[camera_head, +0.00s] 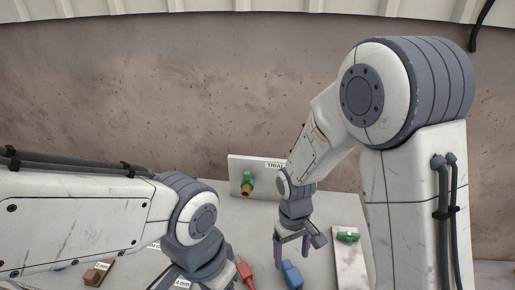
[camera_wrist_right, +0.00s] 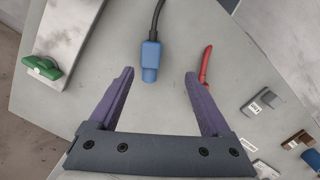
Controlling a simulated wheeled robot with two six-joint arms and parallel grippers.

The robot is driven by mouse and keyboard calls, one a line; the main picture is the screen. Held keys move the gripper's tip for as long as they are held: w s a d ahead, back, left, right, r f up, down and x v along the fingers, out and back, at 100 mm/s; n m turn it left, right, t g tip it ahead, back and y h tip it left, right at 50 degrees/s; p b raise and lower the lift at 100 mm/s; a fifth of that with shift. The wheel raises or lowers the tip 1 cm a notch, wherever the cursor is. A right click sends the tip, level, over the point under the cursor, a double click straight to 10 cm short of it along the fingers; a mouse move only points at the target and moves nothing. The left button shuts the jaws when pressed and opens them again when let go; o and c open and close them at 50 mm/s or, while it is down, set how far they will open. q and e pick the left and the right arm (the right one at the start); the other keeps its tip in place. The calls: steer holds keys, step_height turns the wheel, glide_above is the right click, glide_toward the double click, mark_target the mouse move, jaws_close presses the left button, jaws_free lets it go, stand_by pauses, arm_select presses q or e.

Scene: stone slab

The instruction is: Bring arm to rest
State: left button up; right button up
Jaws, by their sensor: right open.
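My right gripper (camera_head: 292,260) hangs above the slab in the head view, with its arm bent down from the upper right. In the right wrist view its two purple fingers (camera_wrist_right: 160,73) are spread wide with nothing held between them. A blue plug (camera_wrist_right: 151,62) with a dark cable lies beyond and between the fingertips; it also shows below the gripper in the head view (camera_head: 291,275). My left arm reaches in from the left, and its dark wrist (camera_head: 203,255) is at the bottom edge. The left fingers are out of frame.
A pale upright panel with a green and brass fitting (camera_head: 247,184) stands behind. A pale block with a green part (camera_head: 347,237) is at right. Small brown and grey blocks (camera_wrist_right: 298,140) sit at the wrist view's right.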

steer(key=s+a+r+n+t+y, duration=0.1)
steer(key=s+a+r+n, duration=0.2)
steer(key=s+r, duration=0.9)
steer(key=s+a, duration=0.3)
steer(key=shift+r, duration=0.35)
steer(key=shift+w, duration=0.1)
